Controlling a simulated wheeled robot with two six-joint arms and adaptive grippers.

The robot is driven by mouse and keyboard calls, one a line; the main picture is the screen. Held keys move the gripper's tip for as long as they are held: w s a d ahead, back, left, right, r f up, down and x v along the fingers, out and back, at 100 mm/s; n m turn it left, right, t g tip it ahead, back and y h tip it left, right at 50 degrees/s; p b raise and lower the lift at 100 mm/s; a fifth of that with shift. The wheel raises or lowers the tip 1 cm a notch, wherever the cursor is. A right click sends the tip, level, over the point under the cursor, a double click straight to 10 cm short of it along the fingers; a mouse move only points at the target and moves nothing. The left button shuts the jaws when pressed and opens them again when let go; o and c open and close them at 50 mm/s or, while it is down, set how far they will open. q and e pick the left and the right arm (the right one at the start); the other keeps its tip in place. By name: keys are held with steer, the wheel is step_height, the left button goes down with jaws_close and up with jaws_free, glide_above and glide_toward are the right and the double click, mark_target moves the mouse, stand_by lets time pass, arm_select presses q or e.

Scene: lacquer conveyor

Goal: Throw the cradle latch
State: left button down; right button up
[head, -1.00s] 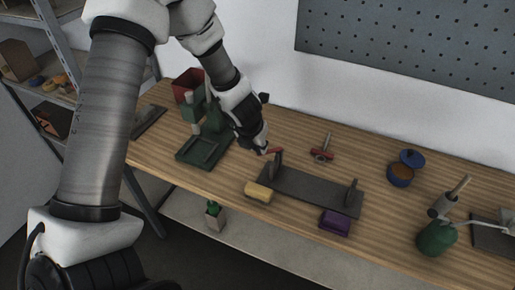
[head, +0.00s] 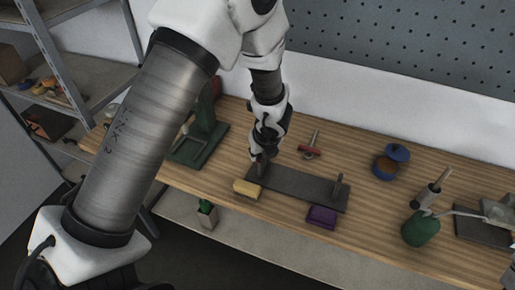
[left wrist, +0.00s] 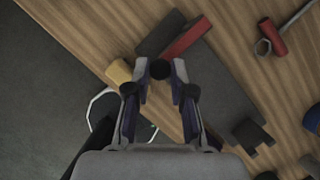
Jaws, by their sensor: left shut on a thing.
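The cradle (head: 295,183) is a dark grey plate with an upright at each end, lying on the wooden bench. Its red latch lever (left wrist: 186,38) shows in the left wrist view beside the dark left upright (left wrist: 160,34); a dark round knob (left wrist: 160,69) is at the lever's near end. My left gripper (head: 261,162) is at the left upright and hides the lever in the head view. In the left wrist view the fingers (left wrist: 160,73) close on the knob from both sides. My right gripper is not in view.
A yellow block (head: 247,189) and a purple block (head: 322,217) sit at the cradle's front edge. A red-handled tool (head: 310,150) lies behind it.

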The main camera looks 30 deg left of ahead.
arm_select(q)
steer(key=shift+d+f+n, duration=0.1)
steer(key=shift+f+n, duration=0.05)
steer(key=shift+n, duration=0.15)
steer(key=shift+s, duration=0.1)
steer(key=c, duration=1)
jaws_free()
steer(key=shift+w, duration=0.2)
steer(key=v, duration=1.2)
steer(key=shift+w, duration=0.15)
